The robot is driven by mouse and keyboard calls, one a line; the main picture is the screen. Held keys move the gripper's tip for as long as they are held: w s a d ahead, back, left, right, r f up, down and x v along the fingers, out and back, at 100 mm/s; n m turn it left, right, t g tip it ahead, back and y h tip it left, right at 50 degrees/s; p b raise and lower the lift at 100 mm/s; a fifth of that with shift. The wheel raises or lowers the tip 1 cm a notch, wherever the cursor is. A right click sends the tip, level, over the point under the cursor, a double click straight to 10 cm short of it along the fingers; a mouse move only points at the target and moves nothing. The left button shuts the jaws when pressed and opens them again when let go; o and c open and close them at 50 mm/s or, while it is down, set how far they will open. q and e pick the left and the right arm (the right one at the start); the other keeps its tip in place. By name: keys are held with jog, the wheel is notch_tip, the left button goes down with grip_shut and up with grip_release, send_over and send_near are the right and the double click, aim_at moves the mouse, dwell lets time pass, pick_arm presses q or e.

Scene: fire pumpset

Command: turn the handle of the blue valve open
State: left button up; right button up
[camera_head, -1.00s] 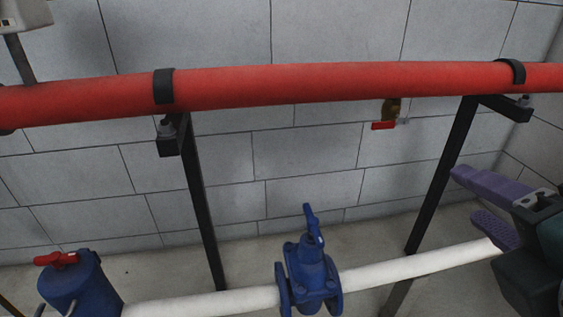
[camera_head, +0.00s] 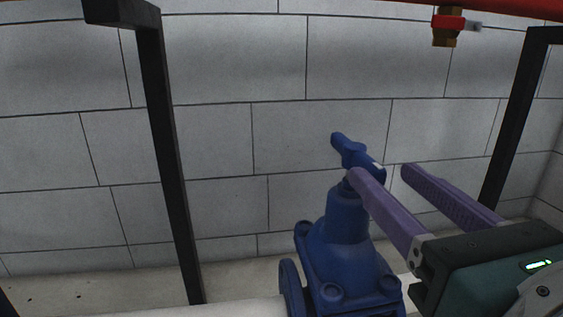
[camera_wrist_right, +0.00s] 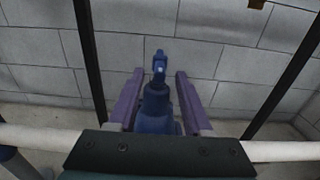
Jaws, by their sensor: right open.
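The blue valve (camera_head: 345,245) stands upright on the white pipe, with a blue bar handle (camera_head: 352,152) on its stem. The handle points up and to the left in the head view. My right gripper (camera_head: 381,172) comes in from the right, open, with two purple fingers. Its near finger overlaps the top of the stem in the head view, just below the handle. In the right wrist view the handle (camera_wrist_right: 159,64) appears between the spread fingertips (camera_wrist_right: 160,74). I cannot tell whether a finger touches it. My left gripper is not in view.
The white pipe (camera_head: 235,310) runs low along the wall. A black post (camera_head: 165,150) stands left of the valve and another (camera_head: 517,120) to the right. A small red-handled tap (camera_head: 446,24) hangs at the top right. The space above the handle is clear.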

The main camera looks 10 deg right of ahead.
aim_at(335, 132)
jog(key=shift+w, duration=0.35)
jog(key=w+b, duration=0.2)
jog(key=w, duration=0.7)
jog(key=shift+a+b, duration=0.15)
jog(key=shift+b, duration=0.15)
grip_shut()
